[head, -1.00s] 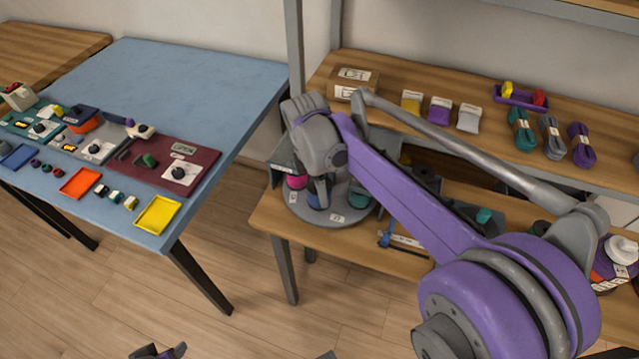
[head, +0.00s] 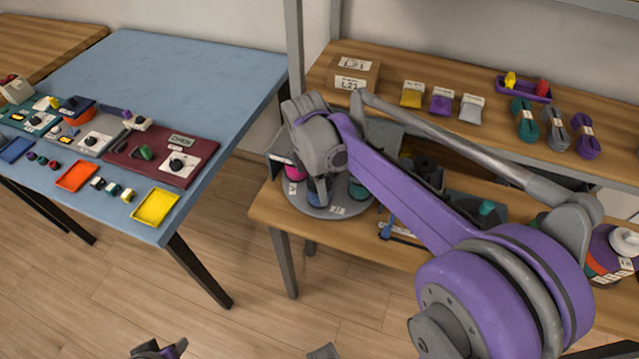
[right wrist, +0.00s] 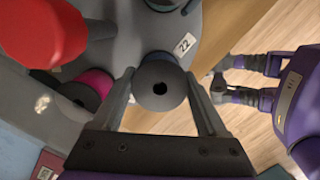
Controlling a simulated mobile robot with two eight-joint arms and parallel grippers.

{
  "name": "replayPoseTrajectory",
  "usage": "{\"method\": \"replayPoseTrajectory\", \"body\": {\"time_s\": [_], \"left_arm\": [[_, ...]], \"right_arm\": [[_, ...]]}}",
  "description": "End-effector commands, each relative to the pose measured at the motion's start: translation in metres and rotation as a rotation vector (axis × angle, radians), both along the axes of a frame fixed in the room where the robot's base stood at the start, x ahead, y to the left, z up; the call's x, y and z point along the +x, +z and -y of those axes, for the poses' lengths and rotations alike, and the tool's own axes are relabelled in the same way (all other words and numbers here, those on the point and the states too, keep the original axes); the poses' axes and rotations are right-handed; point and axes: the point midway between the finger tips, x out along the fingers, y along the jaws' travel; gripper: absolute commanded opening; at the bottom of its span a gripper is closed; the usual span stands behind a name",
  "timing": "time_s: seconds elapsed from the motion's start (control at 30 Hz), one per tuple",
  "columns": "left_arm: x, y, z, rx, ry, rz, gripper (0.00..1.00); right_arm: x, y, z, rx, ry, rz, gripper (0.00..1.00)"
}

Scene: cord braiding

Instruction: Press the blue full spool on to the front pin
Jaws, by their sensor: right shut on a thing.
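The blue spool (head: 318,197) is at the front of the grey round plate (head: 335,212) on the wooden bench. My right gripper (head: 319,188) reaches down over it. In the right wrist view the spool's dark grey top flange (right wrist: 160,86) with its centre hole lies between the two fingers of my right gripper (right wrist: 163,102), which is shut on it. The front pin is hidden; I cannot tell how far down the spool sits. My left gripper (head: 160,351) is at the bottom edge of the head view, away from the bench; in the right wrist view its fingers (right wrist: 228,76) stand apart, empty.
A pink spool (head: 294,173) and a teal spool (head: 358,191) stand close by on the same plate. A red rounded object (right wrist: 45,30) is near in the right wrist view. A blue tool (head: 398,232) lies on the bench to the right. Open floor separates the blue table (head: 200,75).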

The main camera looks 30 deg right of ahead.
Motion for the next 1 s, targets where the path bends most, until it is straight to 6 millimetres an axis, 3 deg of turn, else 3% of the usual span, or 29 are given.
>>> {"method": "replayPoseTrajectory", "body": {"time_s": [0.57, 0.6, 0.73, 1.0], "left_arm": [[-0.0001, -0.0012, 0.0, 0.0, 0.0, 0.0, 0.5], [-0.0001, -0.0012, 0.0, 0.0, 0.0, 0.0, 0.5], [-0.0001, -0.0012, 0.0, 0.0, 0.0, 0.0, 0.5], [-0.0001, -0.0012, 0.0, 0.0, 0.0, 0.0, 0.5]], "right_arm": [[0.0, -0.0039, 0.0, 0.0, 0.0, 0.0, 0.17], [0.0, -0.0039, 0.0, 0.0, 0.0, 0.0, 0.77], [0.0, -0.0039, 0.0, 0.0, 0.0, 0.0, 1.0], [0.0, -0.004, 0.0, 0.0, 0.0, 0.0, 1.0]]}}
